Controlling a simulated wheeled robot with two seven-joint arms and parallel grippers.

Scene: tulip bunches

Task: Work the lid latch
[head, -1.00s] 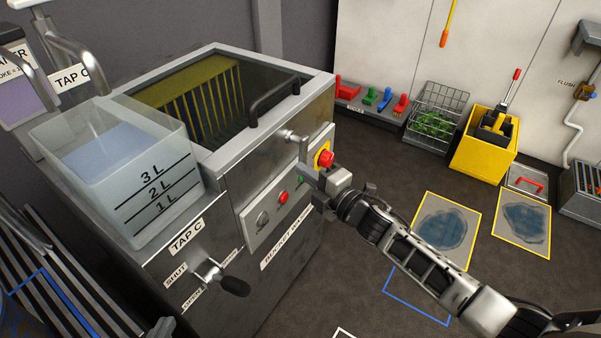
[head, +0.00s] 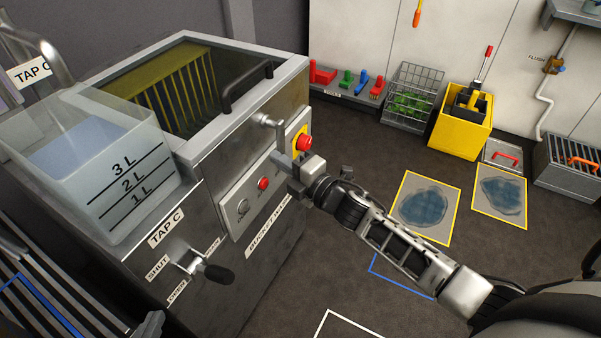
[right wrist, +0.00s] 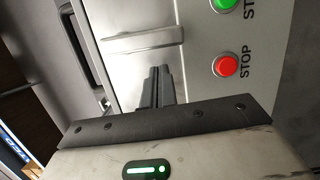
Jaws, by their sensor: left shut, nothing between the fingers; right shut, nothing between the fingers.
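The steel lid latch (head: 266,119) is on the machine's front, below the lid's front edge. In the right wrist view the latch shows as a pale metal bar (right wrist: 142,40). My right gripper (head: 285,152) is at the latch in the head view, partly covering it. In the right wrist view its fingers (right wrist: 157,72) are together and empty, with tips close to the bar; contact cannot be told. The lid (head: 190,85), dark glass with a black handle (head: 247,88), lies closed. Only a grey bit of my left gripper (head: 152,325) shows at the bottom edge.
A red button (head: 304,142) on yellow is just beside my right gripper. A red STOP button (right wrist: 226,66) and green button (right wrist: 225,4) are on the panel. A clear water tank (head: 95,165) and tap lever (head: 215,272) are left. Floor at right has wet mats (head: 425,232).

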